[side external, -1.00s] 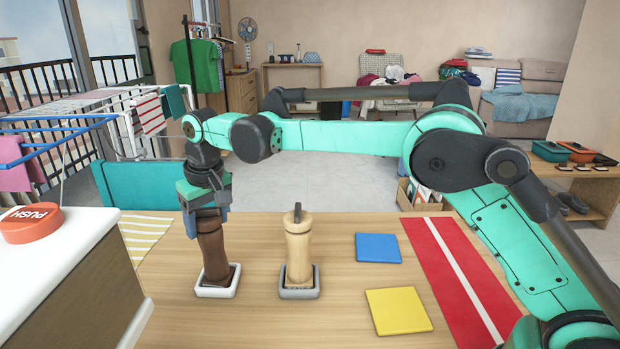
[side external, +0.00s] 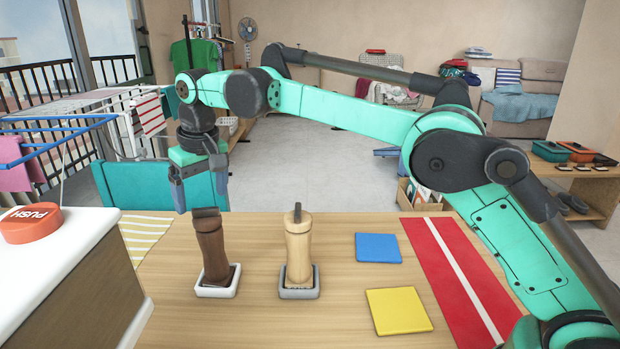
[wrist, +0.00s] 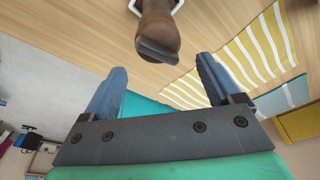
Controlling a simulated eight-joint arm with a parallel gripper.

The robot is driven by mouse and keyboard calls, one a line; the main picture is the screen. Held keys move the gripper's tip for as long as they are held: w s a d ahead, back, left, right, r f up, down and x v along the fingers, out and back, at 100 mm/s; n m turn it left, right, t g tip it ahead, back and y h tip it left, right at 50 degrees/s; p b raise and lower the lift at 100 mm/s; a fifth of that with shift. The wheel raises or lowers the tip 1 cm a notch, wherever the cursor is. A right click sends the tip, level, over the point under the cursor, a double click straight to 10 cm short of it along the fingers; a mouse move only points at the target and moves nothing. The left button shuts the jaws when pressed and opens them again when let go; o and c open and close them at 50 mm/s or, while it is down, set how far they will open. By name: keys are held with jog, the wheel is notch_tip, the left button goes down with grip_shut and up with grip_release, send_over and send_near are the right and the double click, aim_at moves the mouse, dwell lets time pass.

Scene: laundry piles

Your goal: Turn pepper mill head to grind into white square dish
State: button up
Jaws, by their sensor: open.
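The dark brown pepper mill (side external: 212,250) stands upright in the white square dish (side external: 218,291) on the table. A light wood mill (side external: 298,248) stands to its right in a grey square dish (side external: 299,292). My gripper (side external: 202,205) is above and just behind the top of the dark mill, open and empty. In the wrist view, the dark mill's head (wrist: 158,40) lies ahead of and between the open fingers (wrist: 160,85), apart from them. Part of the white dish (wrist: 136,6) shows at the top edge there.
A blue square (side external: 378,247), a yellow square (side external: 398,310) and a red mat with a white stripe (side external: 450,270) lie to the right. A white cabinet with a red push button (side external: 30,223) stands at the left. A striped cloth (side external: 145,235) lies behind it.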

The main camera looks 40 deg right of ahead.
aim_at(207, 208)
jog(key=shift+r, duration=0.45)
jog(key=n, duration=0.3)
jog(key=n+y, duration=0.1)
jog(key=n, duration=0.1)
jog(key=shift+r+n, duration=0.3)
jog(key=shift+r, duration=0.05)
jog(key=shift+n+g, duration=0.3)
jog(key=shift+n, duration=0.9)
jog(key=shift+f, duration=3.35)
jog(key=shift+c, duration=0.2)
